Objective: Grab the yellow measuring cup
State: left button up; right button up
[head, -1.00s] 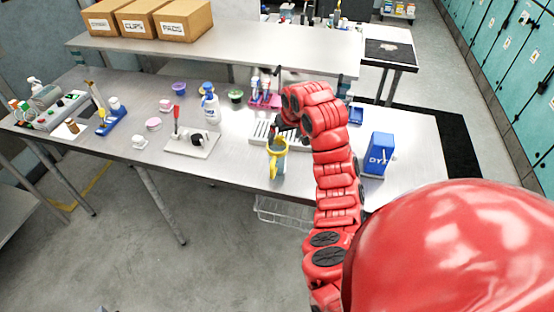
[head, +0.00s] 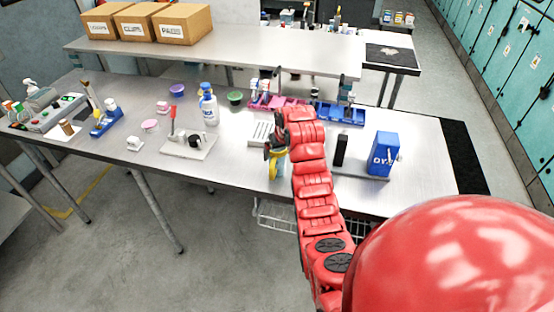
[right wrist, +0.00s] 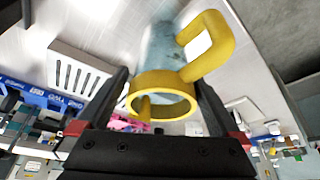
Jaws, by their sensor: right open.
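The yellow measuring cup (head: 272,168) is at the front edge of the table, partly hidden by my right gripper in the head view. In the right wrist view its yellow rim and handle (right wrist: 212,48) show, with a clear, greyish body behind the rim. My right gripper (right wrist: 162,80) is open, with one finger on each side of the cup and visible gaps between them. In the head view the right gripper (head: 274,146) is at the cup's upper part. My left gripper is not in view.
A white slotted rack (head: 259,133) lies just behind the cup. A blue box (head: 382,154) stands to the right, and a white tray with small items (head: 178,149) lies to the left. Blue bins (head: 340,113) and a white bottle (head: 210,112) stand farther back.

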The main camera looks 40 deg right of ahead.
jog(key=p+x, duration=0.2)
jog(key=x, duration=0.1)
jog(key=shift+w+a, duration=0.15)
jog(key=shift+p+x, duration=0.3)
jog(key=shift+x, duration=0.55)
jog(key=c, duration=1.2)
jog(key=shift+o, duration=0.2)
